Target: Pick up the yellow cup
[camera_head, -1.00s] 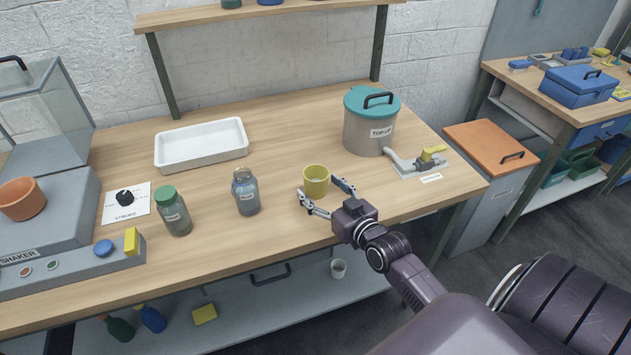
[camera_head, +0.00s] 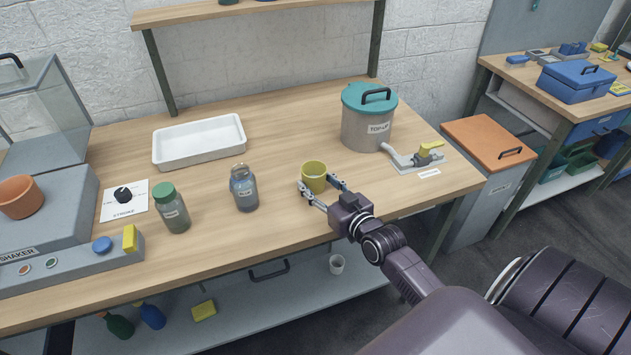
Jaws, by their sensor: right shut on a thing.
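The yellow cup (camera_head: 314,176) stands upright on the wooden bench, near its front edge and left of the grey pot. My right gripper (camera_head: 319,187) reaches in from the lower right. Its two fingers lie on either side of the cup and are shut on it. I cannot see any gap between the cup and the bench. My left gripper is not in view.
A green-capped bottle (camera_head: 172,211) and a grey-blue bottle (camera_head: 244,190) stand left of the cup. A white tray (camera_head: 199,142) lies behind. Bench between is clear.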

